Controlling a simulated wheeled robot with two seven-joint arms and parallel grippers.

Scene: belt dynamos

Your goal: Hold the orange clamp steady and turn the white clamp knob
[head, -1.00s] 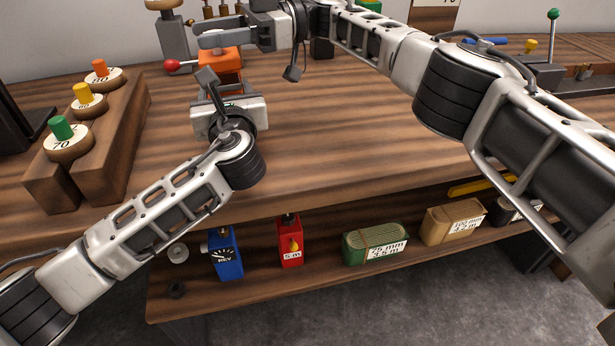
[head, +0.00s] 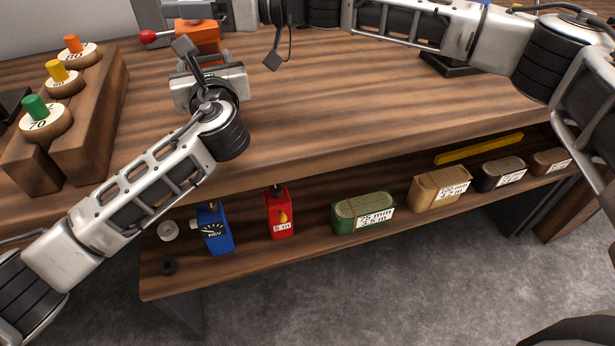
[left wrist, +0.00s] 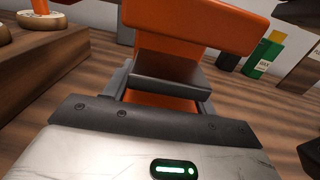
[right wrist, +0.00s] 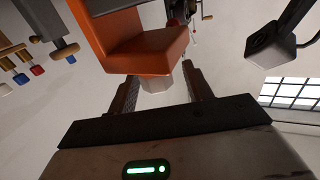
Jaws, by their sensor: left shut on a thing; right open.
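The orange clamp (head: 204,42) stands at the far left of the bench, with a red ball-ended handle (head: 148,36) to its left. My left gripper (left wrist: 168,75) is shut on the clamp's lower orange part (left wrist: 160,102) from the front. My right gripper (right wrist: 160,88) is open beside the clamp. The orange clamp body (right wrist: 145,48) fills the upper middle of the right wrist view. The pale white knob (right wrist: 157,82) shows just below it, between the two open fingers; I cannot tell whether they touch it. In the head view the right gripper is partly cut off by the top edge.
A wooden stepped block (head: 100,115) with orange, yellow and green pegs stands left of my left arm. The shelf below holds a blue box (head: 214,232), a red box (head: 281,215), a green bundle (head: 352,216) and other bundles. The middle bench top is clear.

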